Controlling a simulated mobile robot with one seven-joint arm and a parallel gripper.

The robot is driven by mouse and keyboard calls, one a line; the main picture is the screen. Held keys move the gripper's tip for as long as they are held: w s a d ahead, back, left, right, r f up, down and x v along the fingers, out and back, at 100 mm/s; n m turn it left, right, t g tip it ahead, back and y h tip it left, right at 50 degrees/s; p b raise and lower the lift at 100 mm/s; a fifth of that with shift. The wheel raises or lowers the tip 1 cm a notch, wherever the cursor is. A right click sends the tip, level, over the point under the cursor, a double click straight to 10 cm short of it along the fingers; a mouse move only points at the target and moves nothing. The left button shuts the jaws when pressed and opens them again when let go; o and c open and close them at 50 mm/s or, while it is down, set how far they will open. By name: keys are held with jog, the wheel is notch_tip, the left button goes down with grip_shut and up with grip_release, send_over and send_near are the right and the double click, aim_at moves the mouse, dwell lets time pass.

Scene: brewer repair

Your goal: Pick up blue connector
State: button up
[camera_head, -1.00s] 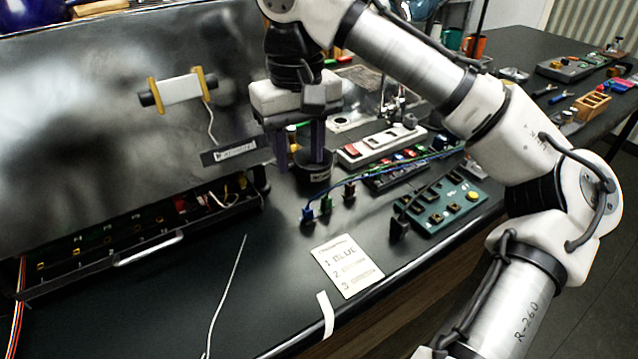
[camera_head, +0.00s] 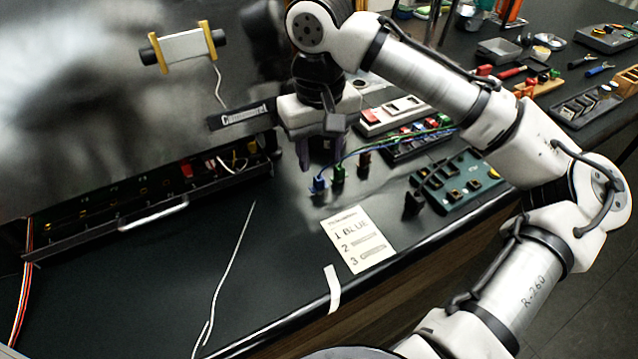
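The small blue connector (camera_head: 319,185) stands on the dark bench at the end of a blue wire. A green connector (camera_head: 338,174) and a dark red connector (camera_head: 364,162) are in a row to its right. My gripper (camera_head: 318,163) points down just above and behind the blue connector in the picture. Its two dark purple fingers are apart, with nothing seen between them. The fingertips do not appear to touch the connector, but the exact gap cannot be told.
A paper card (camera_head: 362,246) reading "1 BLUE" lies in front of the connectors. A green board (camera_head: 455,183) and a small black block (camera_head: 413,203) are at right. The bench in front of the drawer is mostly clear.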

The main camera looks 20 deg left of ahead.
aim_at(318, 176)
jog(key=f, duration=0.4)
jog(key=shift+s+a+f, duration=0.1)
jog(key=shift+s+f, duration=0.05)
jog(key=shift+s, duration=0.2)
jog(key=shift+c, duration=0.4)
grip_shut()
